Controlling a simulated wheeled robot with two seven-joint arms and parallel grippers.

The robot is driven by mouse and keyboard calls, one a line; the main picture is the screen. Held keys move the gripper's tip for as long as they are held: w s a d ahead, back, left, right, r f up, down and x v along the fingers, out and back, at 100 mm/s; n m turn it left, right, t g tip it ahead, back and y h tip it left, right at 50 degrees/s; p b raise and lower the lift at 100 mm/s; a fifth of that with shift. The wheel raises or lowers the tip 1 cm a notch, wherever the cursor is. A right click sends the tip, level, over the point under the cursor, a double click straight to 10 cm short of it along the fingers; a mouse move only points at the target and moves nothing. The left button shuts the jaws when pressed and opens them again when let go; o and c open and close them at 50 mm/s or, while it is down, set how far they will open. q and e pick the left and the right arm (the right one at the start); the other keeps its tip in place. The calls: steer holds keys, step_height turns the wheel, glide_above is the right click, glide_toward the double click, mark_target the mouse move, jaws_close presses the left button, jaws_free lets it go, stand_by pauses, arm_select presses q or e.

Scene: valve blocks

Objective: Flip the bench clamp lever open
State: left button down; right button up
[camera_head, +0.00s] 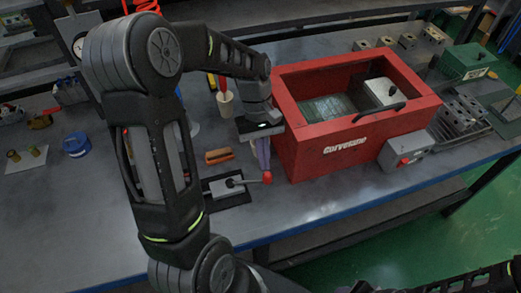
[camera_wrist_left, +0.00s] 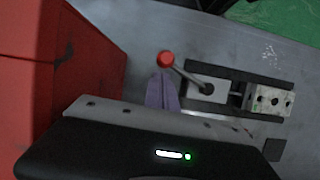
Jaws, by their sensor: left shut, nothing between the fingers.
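The bench clamp (camera_head: 228,187) is a small grey metal clamp on a dark plate near the front edge of the bench. Its lever ends in a red ball knob (camera_head: 267,177) that points right, toward the red box. In the left wrist view the clamp body (camera_wrist_left: 268,100) lies to the right, and the lever slants up-left to the red knob (camera_wrist_left: 165,58). My left gripper (camera_head: 262,166) points down just above and beside the knob. Its purple-grey fingers (camera_wrist_left: 161,80) are together and empty, with the tips close to the knob; I cannot tell whether they touch it.
A red open-topped box (camera_head: 300,155) stands directly right of the left gripper. A brown wooden-looking block (camera_head: 218,156) lies behind the clamp. A blue tape roll (camera_head: 76,145) is at the left. Metal valve blocks (camera_head: 463,112) stand at the right. The bench in front of the box is narrow.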

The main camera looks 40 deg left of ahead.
arm_select(q)
steer(key=shift+s+d, duration=0.15)
steer(key=shift+d, duration=0.1)
stand_by(0.4)
